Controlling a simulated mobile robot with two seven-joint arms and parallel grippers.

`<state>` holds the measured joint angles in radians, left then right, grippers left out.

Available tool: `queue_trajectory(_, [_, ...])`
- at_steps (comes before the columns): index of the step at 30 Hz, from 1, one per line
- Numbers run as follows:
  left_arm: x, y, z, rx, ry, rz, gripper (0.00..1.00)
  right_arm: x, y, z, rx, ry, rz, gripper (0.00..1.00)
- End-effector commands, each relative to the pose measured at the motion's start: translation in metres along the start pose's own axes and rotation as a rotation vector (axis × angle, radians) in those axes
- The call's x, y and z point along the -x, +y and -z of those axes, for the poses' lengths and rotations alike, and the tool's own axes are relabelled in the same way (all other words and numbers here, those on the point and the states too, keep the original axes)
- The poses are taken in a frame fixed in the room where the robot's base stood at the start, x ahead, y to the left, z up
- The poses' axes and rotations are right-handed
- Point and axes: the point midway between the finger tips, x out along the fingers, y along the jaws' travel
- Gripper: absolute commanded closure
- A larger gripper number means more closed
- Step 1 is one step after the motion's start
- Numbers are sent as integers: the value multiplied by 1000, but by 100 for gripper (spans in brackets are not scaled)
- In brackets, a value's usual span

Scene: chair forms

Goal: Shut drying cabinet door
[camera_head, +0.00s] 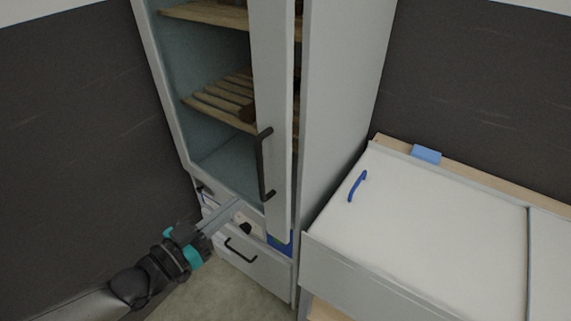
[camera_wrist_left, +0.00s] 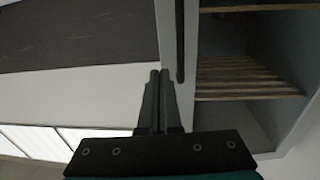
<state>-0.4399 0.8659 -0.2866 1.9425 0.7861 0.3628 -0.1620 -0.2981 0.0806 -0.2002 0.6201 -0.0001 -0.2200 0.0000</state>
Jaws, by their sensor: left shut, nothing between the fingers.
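The tall grey drying cabinet (camera_head: 335,110) stands in the middle of the head view. Its door (camera_head: 275,95) stands open, swung outward on the right, with a black bar handle (camera_head: 263,165). The open interior shows slatted wooden shelves (camera_head: 225,97). My left gripper (camera_head: 236,206) is shut and empty, in front of the cabinet's lower part, left of and below the door handle. In the left wrist view the shut fingers (camera_wrist_left: 159,76) point up beside the door edge (camera_wrist_left: 190,75), with the shelves to the right. I cannot tell whether they touch the door. My right gripper is not in view.
A drawer (camera_head: 250,258) with a black handle sits below the cabinet's open compartment and appears partly pulled out. Bare floor shows at the bottom.

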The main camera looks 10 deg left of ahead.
Motion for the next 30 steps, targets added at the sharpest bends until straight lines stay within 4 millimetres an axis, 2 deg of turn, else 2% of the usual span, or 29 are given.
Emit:
queue_trajectory(8, [-22,0,1,0,4,1,100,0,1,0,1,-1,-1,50])
queue_trajectory(30, [-117,0,0,2,1,0,100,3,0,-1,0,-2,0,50])
